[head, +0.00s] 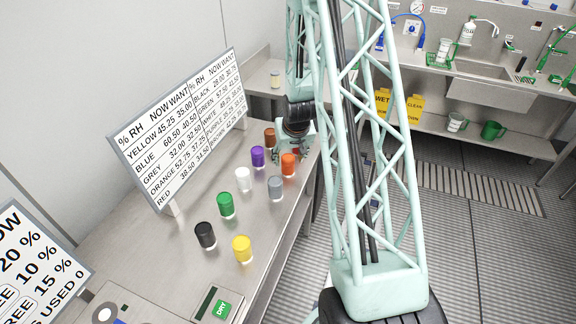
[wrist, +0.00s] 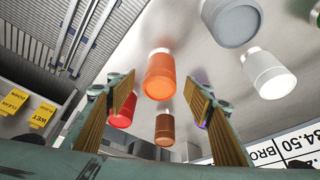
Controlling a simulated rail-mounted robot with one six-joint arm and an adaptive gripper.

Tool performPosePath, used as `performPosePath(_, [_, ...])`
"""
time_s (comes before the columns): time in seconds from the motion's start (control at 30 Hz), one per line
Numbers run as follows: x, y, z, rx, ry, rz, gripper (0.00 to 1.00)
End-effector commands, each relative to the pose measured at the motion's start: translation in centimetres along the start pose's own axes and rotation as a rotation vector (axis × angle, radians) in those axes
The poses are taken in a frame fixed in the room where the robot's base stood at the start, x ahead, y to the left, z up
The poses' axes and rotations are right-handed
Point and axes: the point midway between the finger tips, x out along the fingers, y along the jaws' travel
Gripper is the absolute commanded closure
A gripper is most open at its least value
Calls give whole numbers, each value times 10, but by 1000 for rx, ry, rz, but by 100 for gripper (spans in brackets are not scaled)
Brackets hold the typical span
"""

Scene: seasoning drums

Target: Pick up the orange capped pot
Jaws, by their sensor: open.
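The orange capped pot (head: 288,164) stands upright on the metal bench near its right edge. My gripper (head: 292,148) is just behind it in the head view. In the wrist view the orange pot (wrist: 160,77) shows in the gap between the spread fingertips of my gripper (wrist: 160,92), with no contact visible. The fingers are open and hold nothing. How far the pot lies beyond the fingertips is hard to tell. A red pot (wrist: 121,112) is partly hidden by the left finger, and a brown pot (wrist: 164,130) is beyond the orange one.
Close by stand purple (head: 257,156), grey (head: 275,188) and white (head: 243,179) pots. Green (head: 225,205), black (head: 205,235) and yellow (head: 241,249) pots stand nearer the front. A lettered board (head: 180,130) rises along the bench's left side. Bare bench lies right of the green pot.

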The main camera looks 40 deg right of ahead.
Motion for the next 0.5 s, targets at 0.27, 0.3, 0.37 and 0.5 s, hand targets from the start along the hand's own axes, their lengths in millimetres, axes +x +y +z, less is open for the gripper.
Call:
performPosePath(0.27, [19, 0, 1, 1, -3, 0, 53])
performPosePath(0.3, [22, 0, 2, 0, -3, 0, 53])
performPosePath(0.37, [26, 0, 2, 0, -2, 0, 53])
performPosePath(0.5, [36, 0, 1, -1, -1, 0, 53])
